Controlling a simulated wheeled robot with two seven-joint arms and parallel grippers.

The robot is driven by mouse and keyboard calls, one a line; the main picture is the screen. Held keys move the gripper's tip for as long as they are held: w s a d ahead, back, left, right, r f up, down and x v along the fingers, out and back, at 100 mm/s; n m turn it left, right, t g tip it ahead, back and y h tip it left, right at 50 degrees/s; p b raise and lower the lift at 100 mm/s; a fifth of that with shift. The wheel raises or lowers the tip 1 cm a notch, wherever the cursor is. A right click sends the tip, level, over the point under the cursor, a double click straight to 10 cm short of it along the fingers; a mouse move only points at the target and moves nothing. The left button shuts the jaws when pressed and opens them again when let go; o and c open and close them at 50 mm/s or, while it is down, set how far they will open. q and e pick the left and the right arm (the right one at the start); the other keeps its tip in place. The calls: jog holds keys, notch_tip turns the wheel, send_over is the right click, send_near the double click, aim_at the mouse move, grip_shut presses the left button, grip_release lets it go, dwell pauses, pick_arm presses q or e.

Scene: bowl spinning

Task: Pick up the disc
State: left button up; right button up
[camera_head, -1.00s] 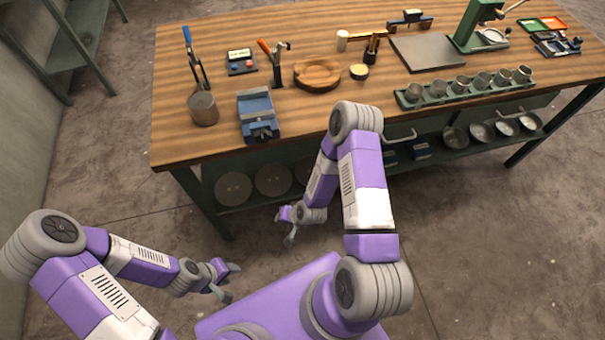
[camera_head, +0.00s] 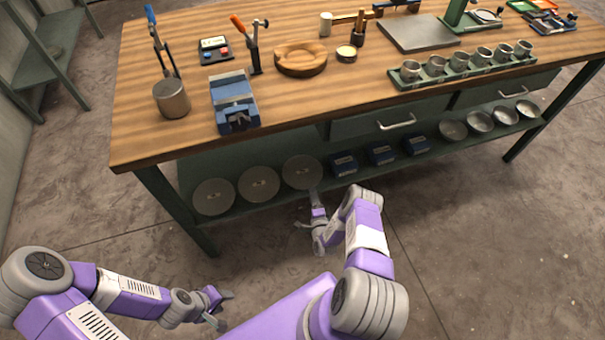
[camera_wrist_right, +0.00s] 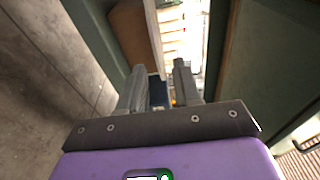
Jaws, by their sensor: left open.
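Three round grey metal discs lie on the bench's lower shelf in the head view: a left disc (camera_head: 213,197), a middle disc (camera_head: 259,184) and a right disc (camera_head: 302,172). My right gripper (camera_head: 309,210) is in front of the shelf edge, just below the right disc and apart from it as far as I can tell. Its fingers are spread and empty, also in the right wrist view (camera_wrist_right: 160,84); no disc is clear there. My left gripper (camera_head: 223,308) is open and empty over the floor, lower left, away from the discs.
Blue boxes (camera_head: 382,154) and several metal bowls (camera_head: 480,121) share the lower shelf (camera_head: 240,212). Above is the wooden bench top (camera_head: 300,95) with a blue vise (camera_head: 235,101), cups and tools. A drawer handle (camera_head: 397,122) sticks out. Bench legs (camera_head: 178,208) flank the shelf.

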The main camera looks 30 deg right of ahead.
jog(key=b+x, duration=0.1)
jog(key=x, duration=0.3)
jog(key=shift+w+f, duration=0.1)
grip_shut()
